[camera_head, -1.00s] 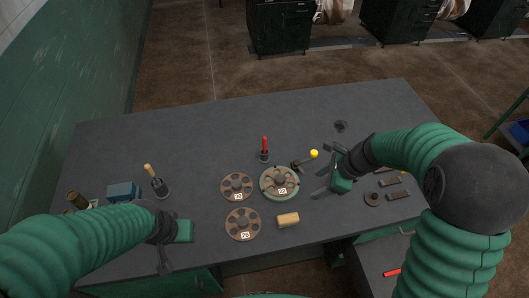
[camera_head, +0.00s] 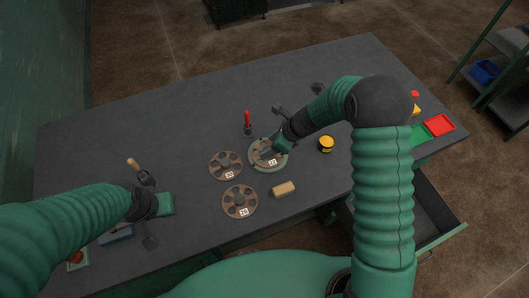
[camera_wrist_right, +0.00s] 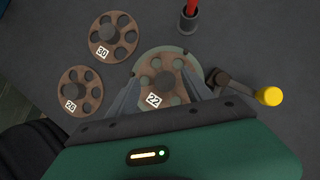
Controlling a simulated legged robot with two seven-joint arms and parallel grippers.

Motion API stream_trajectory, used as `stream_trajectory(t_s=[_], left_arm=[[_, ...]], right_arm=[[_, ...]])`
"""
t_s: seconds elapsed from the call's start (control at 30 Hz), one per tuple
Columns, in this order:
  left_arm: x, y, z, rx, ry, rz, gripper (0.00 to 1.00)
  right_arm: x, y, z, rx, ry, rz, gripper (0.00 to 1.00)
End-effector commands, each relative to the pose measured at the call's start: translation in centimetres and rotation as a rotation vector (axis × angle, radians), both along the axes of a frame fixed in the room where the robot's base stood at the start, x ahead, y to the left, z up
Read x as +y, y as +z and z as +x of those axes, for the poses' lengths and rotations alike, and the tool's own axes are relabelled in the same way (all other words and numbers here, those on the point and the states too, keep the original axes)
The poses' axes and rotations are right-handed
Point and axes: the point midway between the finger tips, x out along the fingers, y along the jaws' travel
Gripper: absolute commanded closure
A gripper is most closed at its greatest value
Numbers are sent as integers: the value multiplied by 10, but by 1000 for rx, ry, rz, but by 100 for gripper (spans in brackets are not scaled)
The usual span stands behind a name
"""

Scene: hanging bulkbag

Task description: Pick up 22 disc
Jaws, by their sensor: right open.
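The 22 disc (camera_head: 257,158) is a brown disc with holes, a dark central knob and a white label. It sits in a pale green round holder (camera_head: 262,170) on the table. In the right wrist view the 22 disc (camera_wrist_right: 177,64) lies between and beyond my fingers. My right gripper (camera_head: 272,149) is open over the disc, its fingers (camera_wrist_right: 160,92) spread on either side of the knob. The head view does not show whether they touch it. My left gripper (camera_head: 150,238) hangs at the table's front left, away from the disc; its jaws are unclear.
The 30 disc (camera_head: 225,160) and the 26 disc (camera_head: 239,197) lie to the left. A tan block (camera_head: 284,189) lies in front. A red-handled tool (camera_head: 247,120) stands behind. A lever with a yellow knob (camera_wrist_right: 269,96) is close beside the holder.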

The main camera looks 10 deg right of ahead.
Motion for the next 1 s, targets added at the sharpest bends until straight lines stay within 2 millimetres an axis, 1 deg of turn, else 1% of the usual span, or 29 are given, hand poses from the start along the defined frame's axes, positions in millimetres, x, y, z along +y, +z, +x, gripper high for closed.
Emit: stream_trajectory(t_s=[0.03, 0.1, 0.2, 0.4, 0.47, 0.63, 0.8, 0.87, 1.0], left_arm=[[0, 0, 0, 0, 0, 0, 100], [0, 0, 0, 0, 0, 0, 100], [0, 0, 0, 0, -1, 0, 100], [-1, 0, 0, 0, -2, 0, 100], [-1, 0, 0, 0, -2, 0, 100], [0, 0, 0, 0, -1, 0, 100], [0, 0, 0, 0, -1, 0, 100], [0, 0, 0, 0, -1, 0, 100], [0, 0, 0, 0, -1, 0, 100]], right_arm=[[0, -11, 0, 3, -3, 2, 41], [4, -23, 3, 4, -4, 4, 41], [5, -33, 7, 2, -4, 6, 41], [9, -34, 8, 1, -3, 2, 41], [10, -34, 8, 1, -4, 1, 48], [13, -33, 7, 1, -2, -2, 70], [11, -33, 8, 1, -3, 1, 93], [10, -33, 8, 1, -2, 2, 100], [9, -33, 8, 1, -3, 4, 100]])
